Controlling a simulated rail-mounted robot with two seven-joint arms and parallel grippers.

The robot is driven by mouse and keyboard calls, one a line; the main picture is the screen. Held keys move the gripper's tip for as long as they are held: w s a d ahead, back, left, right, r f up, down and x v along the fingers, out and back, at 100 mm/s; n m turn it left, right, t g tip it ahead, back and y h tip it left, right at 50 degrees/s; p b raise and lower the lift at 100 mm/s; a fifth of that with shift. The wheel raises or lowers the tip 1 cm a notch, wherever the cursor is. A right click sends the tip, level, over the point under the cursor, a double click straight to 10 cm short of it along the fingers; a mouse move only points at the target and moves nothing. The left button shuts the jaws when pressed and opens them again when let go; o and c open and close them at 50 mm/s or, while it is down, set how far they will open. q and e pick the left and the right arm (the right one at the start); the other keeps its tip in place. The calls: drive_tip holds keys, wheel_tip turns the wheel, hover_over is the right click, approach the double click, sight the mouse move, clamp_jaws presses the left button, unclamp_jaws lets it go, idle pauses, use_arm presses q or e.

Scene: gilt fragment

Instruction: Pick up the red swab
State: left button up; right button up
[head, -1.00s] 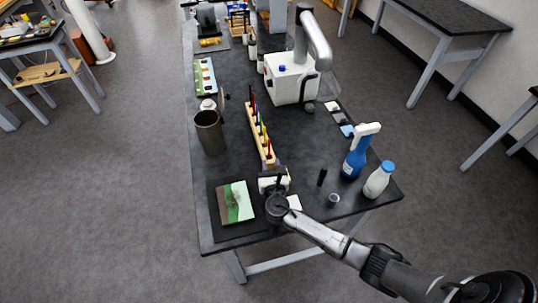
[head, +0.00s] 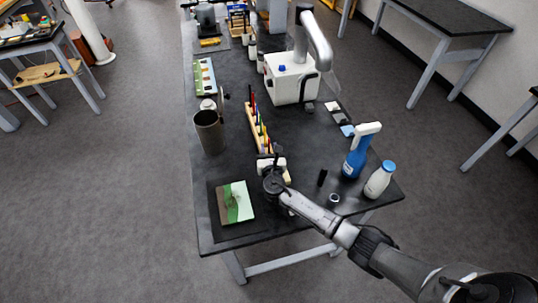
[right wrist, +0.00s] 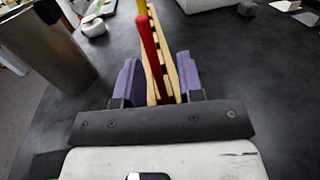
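The red swab (right wrist: 150,48) stands tilted at the near end of a pale wooden rack (right wrist: 172,82) in the right wrist view. In the head view the rack (head: 258,128) holds a row of swabs in several colors. My right gripper (head: 271,164) is at the rack's near end. In the right wrist view my right gripper (right wrist: 160,82) is open, with one purple finger on each side of the red swab and rack end. I see gaps at both sides, and the swab's foot is hard to make out. My left gripper is not in view.
A dark cylinder (head: 209,133) stands left of the rack. A green-and-brown block (head: 236,203) lies on a dark mat at front left. A blue spray bottle (head: 356,158) and a white bottle (head: 379,180) stand at right. A white machine (head: 290,85) stands behind.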

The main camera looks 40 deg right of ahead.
drive_tip(key=shift+c, duration=0.2)
clamp_jaws()
wheel_tip(320, 180, up, 9)
drive_tip(key=p, duration=0.2)
drive_tip(key=shift+r+p, duration=0.2)
drive_tip(key=shift+p, duration=0.2)
drive_tip(key=shift+r, duration=0.35)
